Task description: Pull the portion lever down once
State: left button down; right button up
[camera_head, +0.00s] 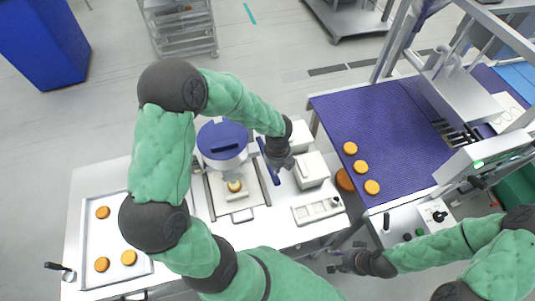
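The portioning machine has a white round hopper with a blue lid (222,138). A blue bar, which looks like the portion lever (269,165), stands at its right side and slants down to the right. My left gripper (281,164) points down right beside the lever. It is too small and dark to tell whether its fingers touch the lever or are open. One round orange-topped piece (235,186) sits under the hopper on the machine's plate. My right gripper (338,261) is away at the lower right, in front of the table edge, with its fingers apart and nothing in them.
A tray (92,237) with three orange rounds is at the left. White boxes (311,169) and a control panel (318,207) stand right of the lever. A blue conveyor belt (377,132) carries three more rounds.

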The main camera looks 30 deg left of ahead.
notch_tip(320, 180, up, 4)
jog(key=p, duration=0.3)
jog(key=shift+f, duration=0.2)
dwell(0.5)
